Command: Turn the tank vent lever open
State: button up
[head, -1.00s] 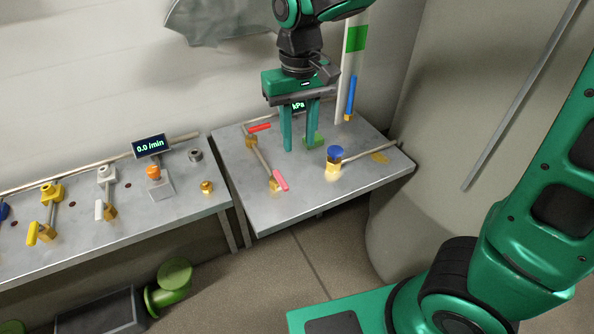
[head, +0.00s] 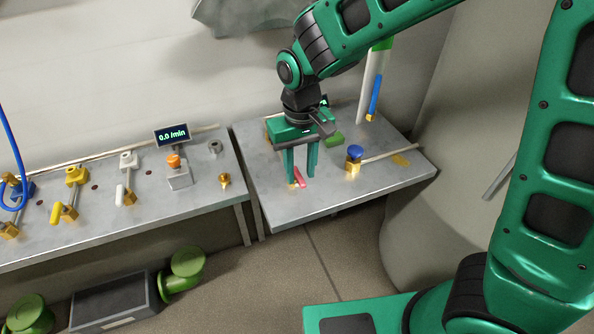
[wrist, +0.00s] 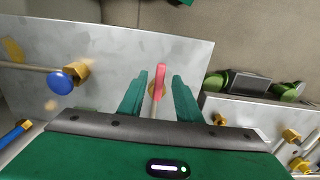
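A red lever handle (head: 299,177) on a brass valve body stands at the front left of the right-hand grey table. I take it as the vent lever, but no label shows. My gripper (head: 300,180) points down over it with its two green fingers apart. In the wrist view the red handle (wrist: 160,80) lies in the gap between the fingers of my gripper (wrist: 158,86), with a finger on each side and visible space to both. I cannot tell how deep the fingertips reach. The brass body (wrist: 157,90) shows partly below the handle.
A blue knob (head: 355,152) on a brass valve with a pipe stands to the right. The left table (head: 120,220) holds white and yellow levers, an orange button (head: 173,160) and a display (head: 172,136) reading 0.0 /min.

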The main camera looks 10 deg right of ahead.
jog(key=shift+f, duration=0.6)
